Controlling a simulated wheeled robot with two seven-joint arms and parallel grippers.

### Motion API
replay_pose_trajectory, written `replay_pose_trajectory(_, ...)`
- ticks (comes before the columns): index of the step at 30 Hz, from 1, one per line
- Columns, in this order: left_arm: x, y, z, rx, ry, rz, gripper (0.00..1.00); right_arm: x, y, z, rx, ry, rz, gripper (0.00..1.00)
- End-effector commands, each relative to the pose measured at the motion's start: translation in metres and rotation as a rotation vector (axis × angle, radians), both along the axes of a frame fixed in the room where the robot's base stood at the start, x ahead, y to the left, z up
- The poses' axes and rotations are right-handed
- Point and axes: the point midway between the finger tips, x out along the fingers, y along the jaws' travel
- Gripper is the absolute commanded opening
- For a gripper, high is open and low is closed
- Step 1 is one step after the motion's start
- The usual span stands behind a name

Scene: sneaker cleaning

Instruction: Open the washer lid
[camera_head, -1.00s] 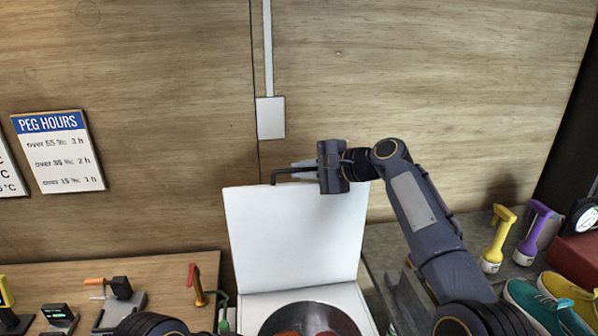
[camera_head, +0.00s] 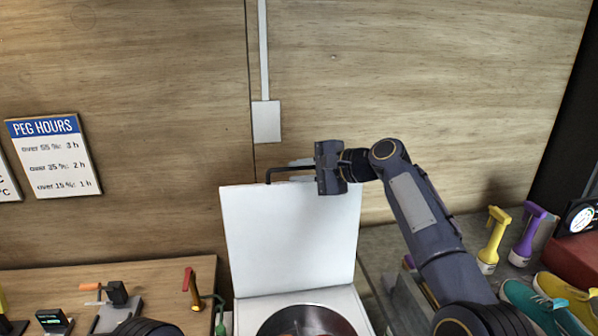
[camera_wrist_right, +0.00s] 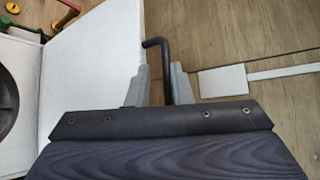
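The white washer lid (camera_head: 290,240) stands upright, raised at the back of the washer (camera_head: 290,298), with the round metal drum (camera_head: 312,322) uncovered below it. A dark bent handle (camera_head: 285,170) runs along the lid's top edge and also shows in the right wrist view (camera_wrist_right: 157,43). My right gripper (camera_head: 318,167) is at the lid's top edge. In the right wrist view its two grey fingers (camera_wrist_right: 160,85) stand apart around the handle, with a gap beside the bar. My left gripper is out of view.
The wooden wall (camera_head: 430,90) rises behind the lid. A workbench with small tools (camera_head: 103,305) is at left. On the right counter are a yellow spray bottle (camera_head: 493,240), a purple one (camera_head: 528,235) and teal (camera_head: 535,305) and yellow (camera_head: 563,292) sneakers.

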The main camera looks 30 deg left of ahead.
Motion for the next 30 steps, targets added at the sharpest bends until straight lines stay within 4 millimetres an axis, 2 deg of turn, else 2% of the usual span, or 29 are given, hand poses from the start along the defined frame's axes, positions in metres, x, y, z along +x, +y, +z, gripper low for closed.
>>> replay_pose_trajectory(4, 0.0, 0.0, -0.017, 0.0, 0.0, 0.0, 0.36, -0.001, -0.022, 0.004, 0.003, -0.004, -0.004, 0.2)
replay_pose_trajectory(12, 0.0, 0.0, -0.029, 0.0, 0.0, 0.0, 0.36, -0.005, -0.061, 0.021, 0.005, -0.002, -0.003, 0.2)
replay_pose_trajectory(17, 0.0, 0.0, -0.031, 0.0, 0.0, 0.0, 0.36, -0.007, -0.069, 0.025, 0.003, -0.002, -0.001, 0.2)
replay_pose_trajectory(26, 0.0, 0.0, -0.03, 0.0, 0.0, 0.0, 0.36, -0.006, -0.07, 0.026, 0.002, -0.004, -0.002, 0.2)
replay_pose_trajectory(29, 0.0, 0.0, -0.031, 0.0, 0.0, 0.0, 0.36, -0.005, -0.084, 0.029, -0.011, -0.02, -0.014, 0.2)
replay_pose_trajectory(30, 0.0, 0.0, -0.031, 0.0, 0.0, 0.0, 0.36, -0.003, -0.094, 0.031, -0.022, -0.033, -0.023, 0.2)
